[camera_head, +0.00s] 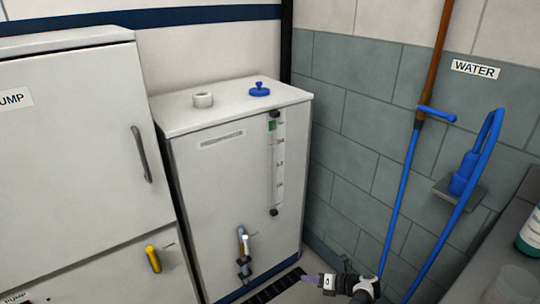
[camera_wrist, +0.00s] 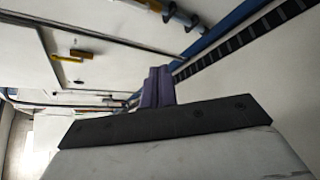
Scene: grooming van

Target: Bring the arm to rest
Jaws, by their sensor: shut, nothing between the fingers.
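My gripper (camera_head: 308,279) is low in the head view, at the bottom edge right of centre. It points left, in front of the foot of the white tank cabinet and the dark floor grate. Its purple fingers are together and hold nothing; they also show closed in the wrist view (camera_wrist: 155,86), beyond a dark bracket. Part of my arm shows to the right of the gripper, and the rest is out of the picture.
The white tank (camera_head: 225,190) has a blue cap (camera_head: 259,89), a loose-looking white ring (camera_head: 203,100) and a front tap (camera_head: 243,250). Left is the pump cabinet (camera_head: 70,150) with a yellow handle (camera_head: 153,259). A blue hose (camera_head: 398,205) hangs right, near a grey counter (camera_head: 495,255).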

